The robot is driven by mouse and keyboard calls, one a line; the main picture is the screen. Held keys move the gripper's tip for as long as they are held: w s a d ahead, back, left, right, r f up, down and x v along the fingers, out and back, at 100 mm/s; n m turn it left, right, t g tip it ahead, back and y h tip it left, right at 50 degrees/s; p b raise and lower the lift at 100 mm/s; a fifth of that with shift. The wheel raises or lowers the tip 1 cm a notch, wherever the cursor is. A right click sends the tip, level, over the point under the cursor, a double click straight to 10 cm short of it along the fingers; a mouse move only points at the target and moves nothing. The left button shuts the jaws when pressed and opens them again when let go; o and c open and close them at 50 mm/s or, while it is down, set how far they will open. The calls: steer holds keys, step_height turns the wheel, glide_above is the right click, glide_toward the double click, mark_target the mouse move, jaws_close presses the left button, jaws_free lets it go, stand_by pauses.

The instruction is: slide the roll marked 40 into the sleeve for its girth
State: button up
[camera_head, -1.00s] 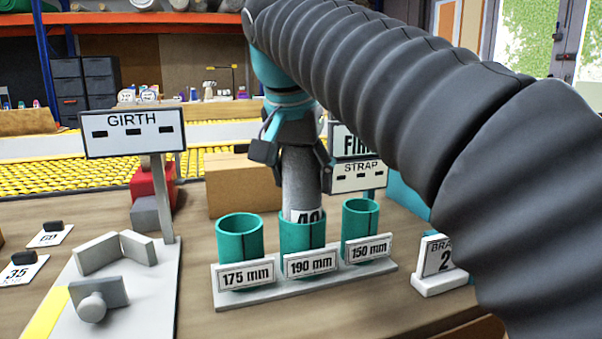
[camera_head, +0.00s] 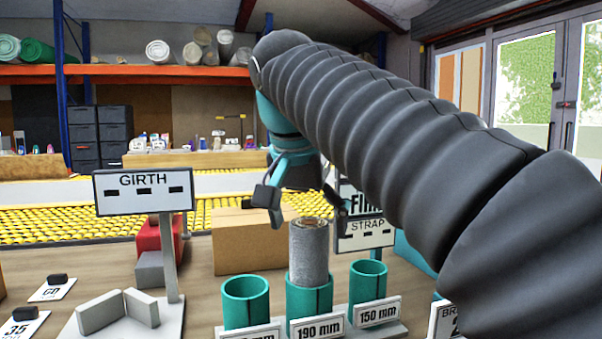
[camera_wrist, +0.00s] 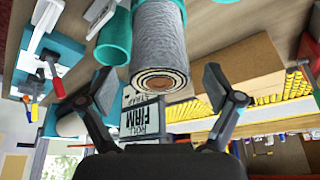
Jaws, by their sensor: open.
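The grey carpet roll (camera_head: 309,252) stands upright in the middle teal sleeve (camera_head: 309,301), marked 190 mm, its upper part above the rim. No 40 mark shows on it now. The sleeve on the left (camera_head: 246,302) has a partly cut-off label, and the one on the right (camera_head: 368,283) is marked 150 mm; both look empty. My gripper (camera_head: 302,207) is open just above the roll's top, fingers to either side and apart from it. In the wrist view the roll's spiral end (camera_wrist: 159,80) faces my open gripper (camera_wrist: 160,90).
A GIRTH sign (camera_head: 143,191) on a post stands left, by grey angled blocks (camera_head: 118,312). A cardboard box (camera_head: 247,240) stands behind the sleeves. A STRAP sign (camera_head: 366,234) is behind right. Small cards with black pieces (camera_head: 52,289) lie far left.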

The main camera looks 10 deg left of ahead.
steer(key=p+v, duration=0.1)
steer(key=v, duration=0.8)
steer(key=shift+r, duration=0.35)
steer(key=shift+s, duration=0.1)
steer(key=d+f+n, duration=0.1)
steer(key=d+f, duration=1.2)
steer(key=d, duration=0.4)
steer(key=s+d+f, duration=0.3)
steer(key=f, duration=0.5)
steer(key=s+d+f, duration=0.4)
steer(key=f, duration=0.4)
steer(key=s+d+f+t, duration=0.1)
steer(key=s+d+f, duration=0.2)
steer(key=f, duration=0.5)
steer(key=shift+s+d, duration=0.3)
steer(key=shift+s, duration=0.05)
